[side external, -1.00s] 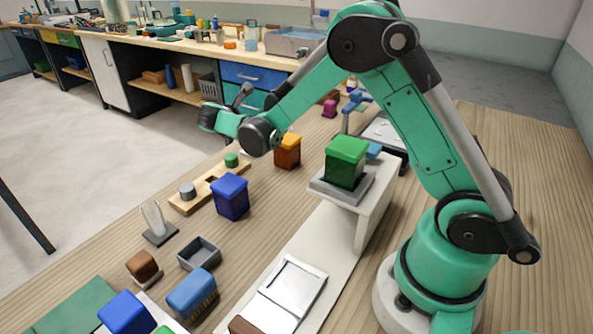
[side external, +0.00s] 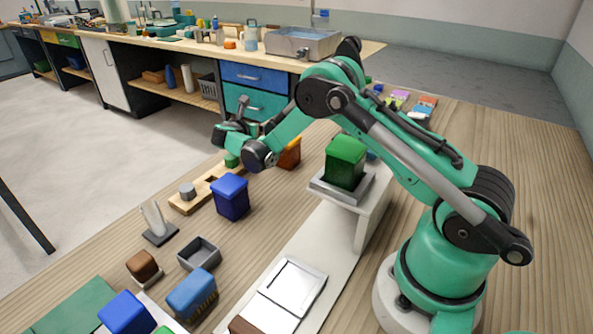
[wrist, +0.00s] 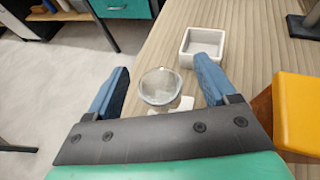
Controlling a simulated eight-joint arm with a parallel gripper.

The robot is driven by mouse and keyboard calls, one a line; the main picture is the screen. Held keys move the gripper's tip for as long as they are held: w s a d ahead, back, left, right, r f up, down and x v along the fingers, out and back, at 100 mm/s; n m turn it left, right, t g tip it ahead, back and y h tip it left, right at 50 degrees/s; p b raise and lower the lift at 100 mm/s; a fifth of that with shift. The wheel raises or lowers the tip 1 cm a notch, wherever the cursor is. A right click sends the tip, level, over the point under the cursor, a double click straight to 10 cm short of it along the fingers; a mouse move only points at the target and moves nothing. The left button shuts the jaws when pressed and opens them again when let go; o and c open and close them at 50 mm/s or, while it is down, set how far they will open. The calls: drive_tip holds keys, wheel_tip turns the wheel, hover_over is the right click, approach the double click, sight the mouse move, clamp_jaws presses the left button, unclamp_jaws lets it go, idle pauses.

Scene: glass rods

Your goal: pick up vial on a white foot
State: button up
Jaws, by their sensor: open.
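In the wrist view a clear, rounded glass vial (wrist: 160,87) stands on a small white foot (wrist: 184,104), just ahead of my palm. My gripper (wrist: 162,68) is open, with one blue finger to the left of the vial and the other to the right. There is a visible gap on each side, and nothing is held. The lower part of the vial and its foot are partly hidden by the dark palm bar. In the side external view my gripper (side external: 230,128) hangs over the far left edge of the table, and I cannot make out the vial there.
A small pale open box (wrist: 202,47) stands beyond the vial, near the right finger. An orange-topped block (wrist: 297,110) is close on the right. In the side external view, a wooden holder (side external: 205,190) and a blue-lidded box (side external: 230,197) stand nearer the camera.

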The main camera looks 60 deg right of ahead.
clamp_jaws()
